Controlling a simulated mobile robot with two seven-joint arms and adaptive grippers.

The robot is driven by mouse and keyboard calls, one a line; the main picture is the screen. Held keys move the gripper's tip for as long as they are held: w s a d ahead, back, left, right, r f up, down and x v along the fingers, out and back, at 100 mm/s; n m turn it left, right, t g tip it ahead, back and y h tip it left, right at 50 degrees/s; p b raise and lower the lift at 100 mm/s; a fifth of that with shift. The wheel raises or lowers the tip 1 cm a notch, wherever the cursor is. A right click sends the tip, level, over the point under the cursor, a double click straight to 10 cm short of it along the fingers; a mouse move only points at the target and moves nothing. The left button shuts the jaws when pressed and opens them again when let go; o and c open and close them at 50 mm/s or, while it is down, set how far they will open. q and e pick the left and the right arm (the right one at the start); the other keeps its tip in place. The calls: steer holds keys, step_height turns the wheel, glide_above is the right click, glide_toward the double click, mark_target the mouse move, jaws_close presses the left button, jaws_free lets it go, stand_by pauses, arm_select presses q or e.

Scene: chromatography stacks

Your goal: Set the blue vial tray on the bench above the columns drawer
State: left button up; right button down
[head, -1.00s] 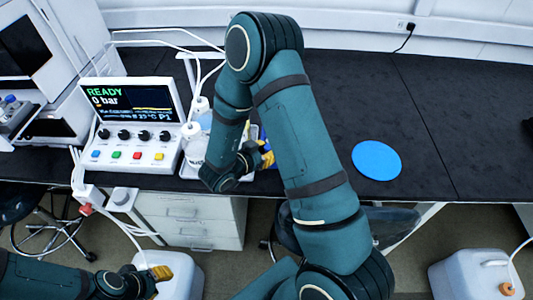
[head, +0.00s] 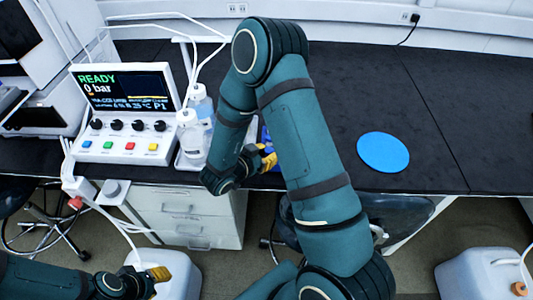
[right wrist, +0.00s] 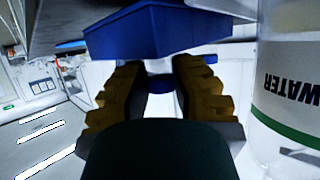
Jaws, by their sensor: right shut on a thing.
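The blue vial tray (right wrist: 160,35) fills the top of the right wrist view, just beyond my fingertips. In the head view only a sliver of the blue tray (head: 265,134) shows; my right arm hides the rest. My right gripper (head: 266,158) is shut on the tray near the bench's front edge; its yellow fingers (right wrist: 160,85) close around a small blue part below the tray body. Any vials in it are hidden. My left gripper (head: 155,280) is low at the bottom left, away from the tray. The drawer cabinet (head: 190,230) stands under the bench; its labels are unreadable.
White bottles (head: 192,135) stand on a pale tray left of my right gripper. A bottle marked WATER (right wrist: 292,90) is close on the right in the wrist view. A control box (head: 125,115) stands further left. A blue disc (head: 383,152) lies on the otherwise clear black bench (head: 440,110).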

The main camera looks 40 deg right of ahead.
steer(key=shift+f, duration=0.35)
stand_by(0.4)
steer(key=c, duration=0.9)
jaws_free()
steer(key=shift+o, duration=0.2)
steer(key=v, duration=1.2)
steer(key=shift+r, duration=0.1)
